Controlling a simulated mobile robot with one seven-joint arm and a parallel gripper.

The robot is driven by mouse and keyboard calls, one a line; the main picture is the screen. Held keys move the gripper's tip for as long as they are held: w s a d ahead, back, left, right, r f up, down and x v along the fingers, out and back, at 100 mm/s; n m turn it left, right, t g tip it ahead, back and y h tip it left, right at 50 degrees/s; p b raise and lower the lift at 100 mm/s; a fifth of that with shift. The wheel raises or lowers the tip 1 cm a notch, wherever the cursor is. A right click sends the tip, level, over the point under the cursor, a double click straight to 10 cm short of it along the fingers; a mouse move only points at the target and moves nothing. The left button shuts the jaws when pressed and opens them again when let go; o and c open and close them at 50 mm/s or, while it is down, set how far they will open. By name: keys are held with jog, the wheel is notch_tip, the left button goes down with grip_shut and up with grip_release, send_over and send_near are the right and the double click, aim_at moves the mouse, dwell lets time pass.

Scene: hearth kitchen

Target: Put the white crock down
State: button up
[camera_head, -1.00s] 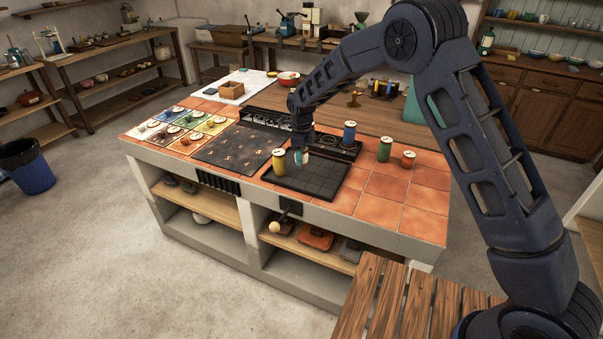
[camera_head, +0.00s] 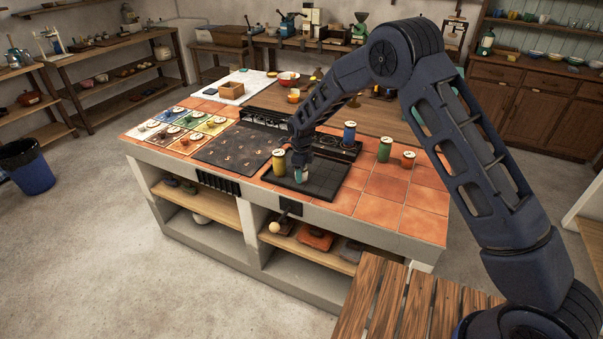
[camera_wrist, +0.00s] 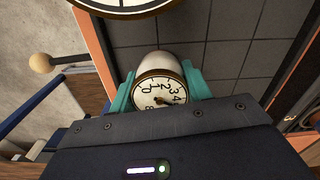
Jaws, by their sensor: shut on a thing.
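The white crock (camera_wrist: 155,62) has a dial with numerals on its top. In the wrist view it sits between the two teal fingers of my gripper (camera_wrist: 158,92), which are shut on it. In the head view my gripper (camera_head: 299,172) points down at the left part of the black gridded plate (camera_head: 325,182), just right of the yellow crock (camera_head: 279,164). The crock is mostly hidden there by the gripper. The plate's dark grid (camera_wrist: 225,55) shows around it in the wrist view. I cannot tell whether its base touches the plate.
The yellow crock's dial top (camera_wrist: 125,4) is close by in the wrist view. A blue crock (camera_head: 349,133), a green crock (camera_head: 384,150) and a small orange crock (camera_head: 408,159) stand behind and right of the plate. Orange tiles (camera_head: 415,200) at right are clear.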

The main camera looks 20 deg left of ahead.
jog(key=o, duration=1.1)
jog(key=shift+f, duration=0.1)
jog(key=shift+o, duration=0.2)
notch_tip(320, 180, up, 12)
jog(key=shift+r, duration=0.15)
